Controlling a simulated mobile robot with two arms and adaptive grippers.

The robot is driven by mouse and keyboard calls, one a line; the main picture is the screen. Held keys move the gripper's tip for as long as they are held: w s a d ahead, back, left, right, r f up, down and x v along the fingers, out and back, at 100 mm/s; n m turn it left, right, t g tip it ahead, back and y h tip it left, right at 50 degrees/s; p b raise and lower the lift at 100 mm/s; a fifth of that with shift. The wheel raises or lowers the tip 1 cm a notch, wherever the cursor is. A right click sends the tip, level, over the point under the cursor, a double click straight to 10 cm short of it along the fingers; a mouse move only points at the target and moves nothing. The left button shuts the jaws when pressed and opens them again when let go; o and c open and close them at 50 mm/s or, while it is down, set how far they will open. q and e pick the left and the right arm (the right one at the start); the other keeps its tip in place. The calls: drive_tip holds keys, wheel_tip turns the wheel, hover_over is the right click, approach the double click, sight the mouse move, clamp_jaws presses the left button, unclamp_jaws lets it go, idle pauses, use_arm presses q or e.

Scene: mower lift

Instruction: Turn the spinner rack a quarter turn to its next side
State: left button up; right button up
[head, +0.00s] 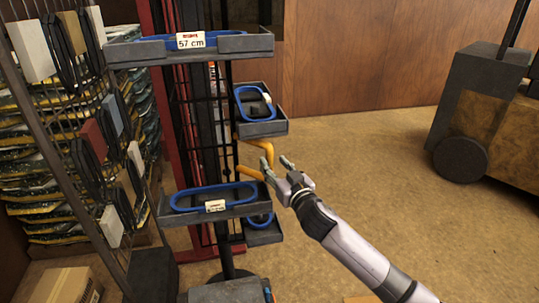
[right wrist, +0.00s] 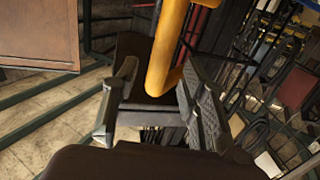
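The spinner rack (head: 228,118) stands upright left of centre in the head view, a dark post with grey trays on several sides. Its upper front tray (head: 130,53) and lower front tray (head: 165,216) hold blue loops. A bent orange handle (head: 266,150) sticks out to the right of the post. My right gripper (head: 287,165) is open just right of the handle. In the right wrist view the orange handle (right wrist: 168,45) shows between the open fingers (right wrist: 155,100), with gaps on both sides; its depth between them is unclear. My left gripper is not in view.
A leaning mesh panel (head: 70,140) with hung parts stands at the left, before stacked bags (head: 45,200). A red upright frame (head: 157,100) stands behind the rack. A cardboard box (head: 70,286) lies at the lower left. A wheeled machine (head: 475,120) stands far right. Floor between is clear.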

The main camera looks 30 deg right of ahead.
sight(271, 160)
drive_tip(key=shift+w+d+p, duration=0.1)
drive_tip(key=shift+w+p, duration=0.2)
drive_tip(key=shift+w, duration=1.75)
clamp_jaws()
